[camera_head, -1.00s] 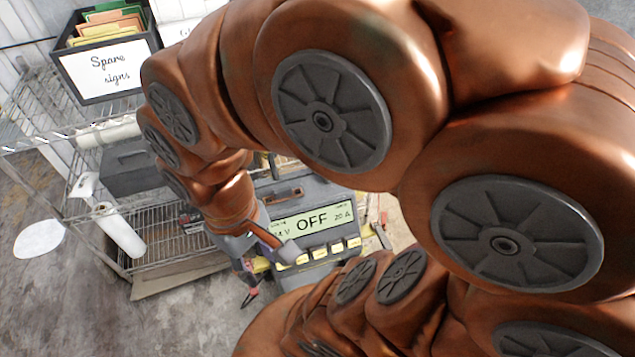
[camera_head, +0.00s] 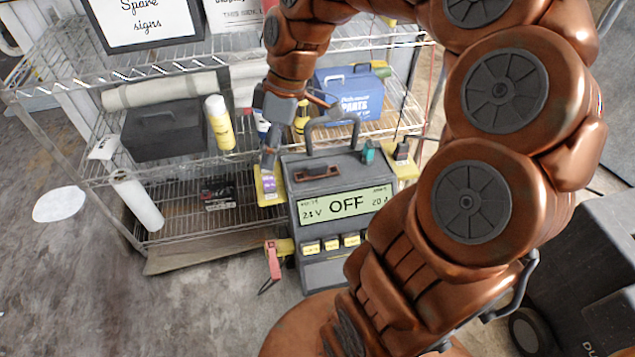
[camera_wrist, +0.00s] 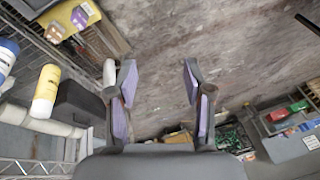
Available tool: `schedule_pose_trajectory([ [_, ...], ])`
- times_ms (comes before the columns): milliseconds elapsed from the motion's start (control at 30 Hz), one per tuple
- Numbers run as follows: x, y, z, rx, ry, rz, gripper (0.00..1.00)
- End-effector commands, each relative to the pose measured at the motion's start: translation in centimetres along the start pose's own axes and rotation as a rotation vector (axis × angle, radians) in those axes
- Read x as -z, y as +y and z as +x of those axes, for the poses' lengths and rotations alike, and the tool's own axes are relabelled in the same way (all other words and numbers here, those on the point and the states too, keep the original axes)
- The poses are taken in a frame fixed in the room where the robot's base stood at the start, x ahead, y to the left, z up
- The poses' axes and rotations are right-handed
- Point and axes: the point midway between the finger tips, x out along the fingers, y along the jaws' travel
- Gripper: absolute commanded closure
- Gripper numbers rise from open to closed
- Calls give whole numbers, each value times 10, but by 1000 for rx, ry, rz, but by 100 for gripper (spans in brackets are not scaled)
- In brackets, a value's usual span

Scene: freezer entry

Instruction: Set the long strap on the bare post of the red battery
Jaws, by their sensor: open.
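My gripper (camera_head: 304,142) is open and empty, above the top left of the grey charger. In the wrist view my gripper (camera_wrist: 160,68) has its two purple-padded fingers spread, with only floor between them. I cannot pick out the red battery, its bare post or the long strap in either view. A dark unit with a little red (camera_head: 217,194) lies on the lower wire shelf, too small to identify.
The charger (camera_head: 325,240) reads OFF. A red clamp (camera_head: 272,262) hangs at its left side. The wire rack (camera_head: 170,232) holds a yellow bottle (camera_head: 220,122), a dark case (camera_head: 163,130) and a blue parts box (camera_head: 355,92). A dark grey body (camera_head: 580,240) stands right. Floor at left is mostly clear.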

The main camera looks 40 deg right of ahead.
Motion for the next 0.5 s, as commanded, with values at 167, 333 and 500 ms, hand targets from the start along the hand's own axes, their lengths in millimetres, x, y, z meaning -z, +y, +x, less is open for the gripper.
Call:
schedule_pose_trajectory([
  [167,-24,87,39,-6,112,-146,49],
  [333,-68,161,71,-42,189,-248,49],
  [500,-114,208,97,-77,226,-305,49],
])
